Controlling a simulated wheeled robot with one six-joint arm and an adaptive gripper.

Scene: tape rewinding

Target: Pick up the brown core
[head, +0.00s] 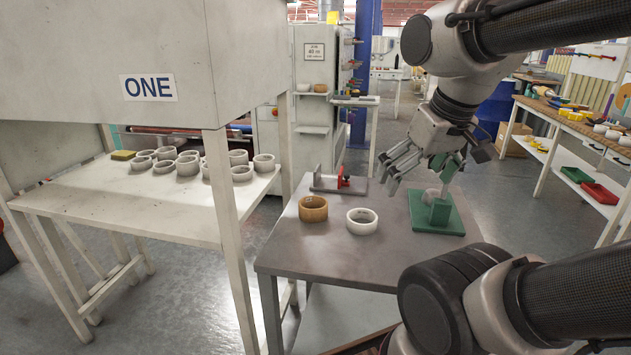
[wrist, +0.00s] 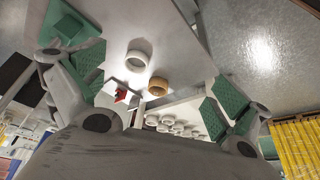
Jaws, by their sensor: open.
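The brown core (head: 313,208) is a short tan ring lying flat on the grey table (head: 340,259), left of a white core (head: 362,221). The two rings stand a little apart. My gripper (head: 421,172) is open and empty above the table, to the right of and higher than the brown core. In the wrist view the brown core (wrist: 158,86) lies between the spread green-padded fingers of my gripper (wrist: 160,90), some way off, with the white core (wrist: 138,59) beside it.
A green-based stand (head: 438,216) is at the table's right, under my gripper. A red and grey fixture (head: 340,182) stands at the back of the table. A white bench (head: 120,203) at left holds several white rings. The table's front is clear.

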